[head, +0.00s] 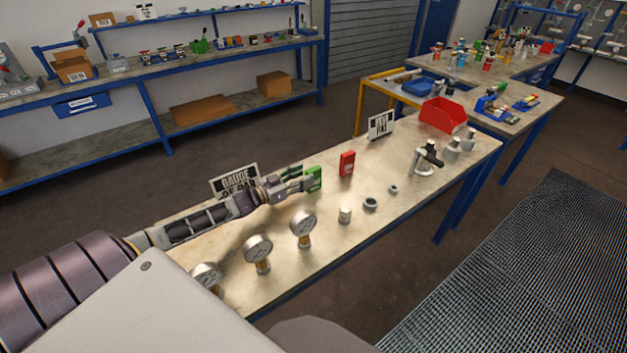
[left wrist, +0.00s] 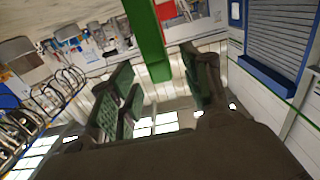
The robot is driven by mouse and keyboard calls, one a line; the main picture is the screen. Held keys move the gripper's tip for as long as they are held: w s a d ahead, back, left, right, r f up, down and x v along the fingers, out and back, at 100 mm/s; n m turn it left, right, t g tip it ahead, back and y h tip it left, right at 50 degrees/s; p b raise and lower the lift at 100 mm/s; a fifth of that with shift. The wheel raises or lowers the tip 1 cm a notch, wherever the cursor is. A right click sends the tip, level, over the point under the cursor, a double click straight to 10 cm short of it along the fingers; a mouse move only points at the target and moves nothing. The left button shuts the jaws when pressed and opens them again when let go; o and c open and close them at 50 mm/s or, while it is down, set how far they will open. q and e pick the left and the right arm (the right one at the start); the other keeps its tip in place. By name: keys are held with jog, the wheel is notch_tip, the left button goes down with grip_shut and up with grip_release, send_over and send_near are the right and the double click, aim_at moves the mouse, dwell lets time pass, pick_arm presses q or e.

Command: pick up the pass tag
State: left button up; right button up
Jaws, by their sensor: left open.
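A green tag (head: 315,179), which I take for the pass tag, stands upright on the bench. My left gripper (head: 302,178) reaches it from the left, its jaws open around or just beside the tag's near edge. In the left wrist view the green tag (left wrist: 148,40) shows as a tall strip in the gap between the dark finger pads of the open left gripper (left wrist: 160,85). I cannot tell whether a pad touches it. A red tag (head: 347,163) stands to the right of the green one. My right gripper is not in view.
The bench (head: 290,262) holds several pressure gauges (head: 303,225) along the front, small metal fittings (head: 370,204) and a valve (head: 427,158). A gauge sign (head: 235,182) stands behind my left arm, another sign (head: 381,125) farther back. A red bin (head: 443,115) is at the far end.

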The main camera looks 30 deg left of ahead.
aim_at(314, 171)
pick_arm(q)
jog(key=shift+w+d, duration=0.1)
jog(key=shift+w, duration=0.1)
dwell(0.4)
jog(key=shift+x, duration=2.35)
jog(key=c, duration=1)
